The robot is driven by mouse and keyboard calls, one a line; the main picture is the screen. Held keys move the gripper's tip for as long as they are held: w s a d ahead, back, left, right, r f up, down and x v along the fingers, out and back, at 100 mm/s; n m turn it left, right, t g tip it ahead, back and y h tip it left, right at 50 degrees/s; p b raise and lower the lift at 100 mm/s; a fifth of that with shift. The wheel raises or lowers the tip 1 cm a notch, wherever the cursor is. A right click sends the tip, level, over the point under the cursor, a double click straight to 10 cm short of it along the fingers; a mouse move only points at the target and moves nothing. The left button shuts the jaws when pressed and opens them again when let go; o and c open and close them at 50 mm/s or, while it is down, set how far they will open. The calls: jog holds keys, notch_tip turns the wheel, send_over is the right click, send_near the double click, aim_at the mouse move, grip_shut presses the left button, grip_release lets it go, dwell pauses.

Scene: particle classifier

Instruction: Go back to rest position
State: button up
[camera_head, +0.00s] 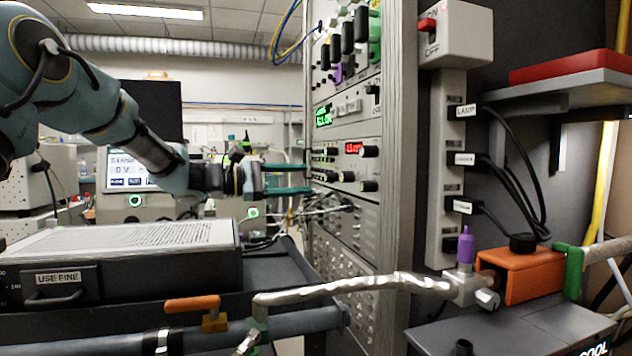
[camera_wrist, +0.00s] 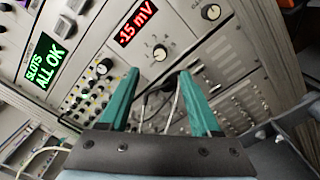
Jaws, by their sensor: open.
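My gripper (camera_head: 287,178) is at the end of my arm, which reaches in from the upper left in the head view. Its two teal fingers point right toward the tall instrument rack (camera_head: 401,110). In the wrist view my gripper (camera_wrist: 160,82) shows its fingers spread apart, with nothing held between them. Behind the fingers is the rack panel, with a red display (camera_wrist: 136,22) reading about -.15 mV and a green display (camera_wrist: 44,60) reading "SLOTS ALL OK". Whether a fingertip touches the panel I cannot tell.
Cables (camera_head: 325,209) plug into the rack below my gripper. A box labelled "USE FINE" (camera_head: 130,262) stands at lower left. A power strip with an ON/OFF switch (camera_head: 428,27) is right of the rack.

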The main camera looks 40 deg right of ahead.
jog(key=shift+w+a, duration=0.2)
jog(key=shift+a, duration=0.3)
